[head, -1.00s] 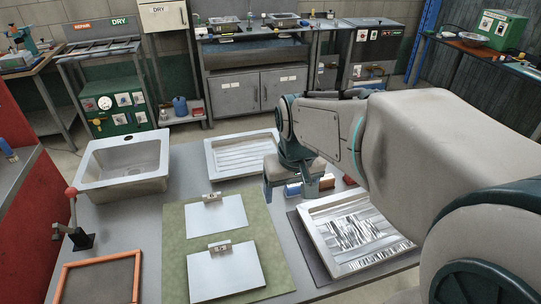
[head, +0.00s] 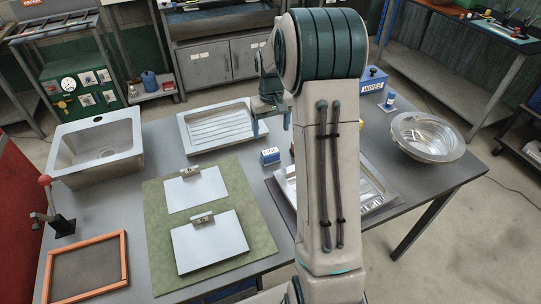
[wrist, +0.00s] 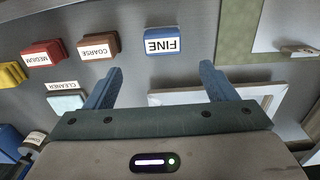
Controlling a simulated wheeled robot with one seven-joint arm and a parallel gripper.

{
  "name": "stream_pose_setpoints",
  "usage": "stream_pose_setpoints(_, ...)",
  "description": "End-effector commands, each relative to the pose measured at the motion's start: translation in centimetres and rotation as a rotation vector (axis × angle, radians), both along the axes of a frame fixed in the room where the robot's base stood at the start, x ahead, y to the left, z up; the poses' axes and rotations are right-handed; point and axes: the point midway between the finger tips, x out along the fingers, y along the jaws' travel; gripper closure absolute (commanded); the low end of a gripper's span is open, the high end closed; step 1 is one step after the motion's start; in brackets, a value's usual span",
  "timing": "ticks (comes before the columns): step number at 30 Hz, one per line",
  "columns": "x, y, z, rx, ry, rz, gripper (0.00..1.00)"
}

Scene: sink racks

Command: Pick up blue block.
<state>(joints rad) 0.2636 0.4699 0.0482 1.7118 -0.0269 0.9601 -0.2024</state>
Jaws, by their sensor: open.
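The blue block (head: 270,157) is small with a white label and sits on the grey table, just right of the green mat. In the wrist view the blue block (wrist: 164,42) reads FINE and lies beyond the fingertips, roughly in line with the space between them. My gripper (head: 271,124) hangs over the table near the ribbed tray's right end, above the block in the picture. In the wrist view my gripper (wrist: 161,69) has its two blue fingers spread wide with nothing between them.
In the wrist view a brown COARSE block (wrist: 98,47), red MEDIUM block (wrist: 42,54) and yellow block (wrist: 12,75) stand in a row beside it. A CLEANER item (wrist: 66,100) is near the left finger. A ribbed tray (head: 217,124) and metal bowl (head: 428,137) flank my arm.

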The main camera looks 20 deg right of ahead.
Motion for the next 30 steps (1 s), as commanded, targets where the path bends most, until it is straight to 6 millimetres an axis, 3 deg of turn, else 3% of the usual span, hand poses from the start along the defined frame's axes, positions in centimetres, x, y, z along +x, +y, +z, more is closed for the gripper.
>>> stream_pose_setpoints(3,-0.1,0.0,-2.6,0.001,0.005,0.000,0.22)
stream_pose_setpoints(7,-0.1,0.0,-4.6,0.001,0.004,-0.001,0.22)
stream_pose_setpoints(14,-0.1,0.1,-6.2,0.001,0.003,-0.001,0.22)
stream_pose_setpoints(24,-0.2,0.4,-10.5,0.001,0.002,-0.001,0.22)
stream_pose_setpoints(30,-0.2,0.4,-10.9,0.000,0.000,-0.001,0.22)
